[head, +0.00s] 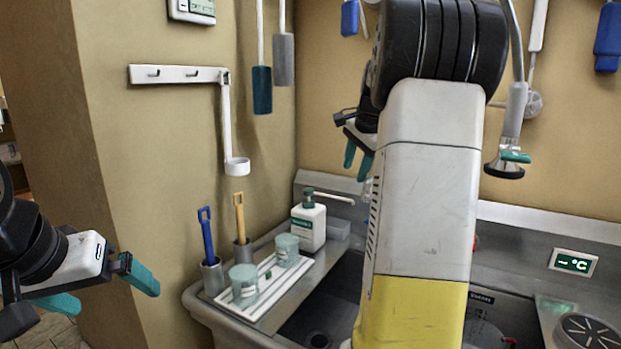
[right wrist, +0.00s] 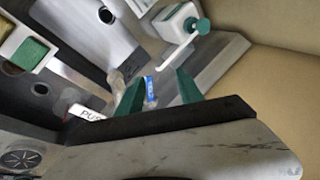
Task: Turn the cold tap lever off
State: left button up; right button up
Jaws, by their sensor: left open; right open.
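A small blue piece (right wrist: 150,90), which looks like the cold tap lever's marking, shows in the right wrist view between the teal fingers of my right gripper (right wrist: 159,92). The fingers are apart, on either side of it in the picture; I cannot tell whether either touches it. A pale tap-like part (right wrist: 115,82) is just left of the fingers, partly hidden. In the head view my right gripper (head: 357,160) is open by the back wall above the sink, and my right arm hides the tap area. My left gripper (head: 110,294) is open and empty at the far left.
A soap bottle (head: 309,224) stands at the sink's back corner. Two jars (head: 244,285) (head: 287,250) stand on a striped white tray (head: 262,312) beside brush holders. A spray head (head: 506,160) hangs right of my right arm.

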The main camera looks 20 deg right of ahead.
jog(key=s+a+n+y, duration=0.2)
jog(key=s+a+n, duration=0.3)
jog(key=a, duration=0.6)
jog(key=shift+s+a+r+n+t, duration=0.15)
jog(key=shift+s+r+n+t, duration=0.2)
jog(key=shift+s, duration=0.9)
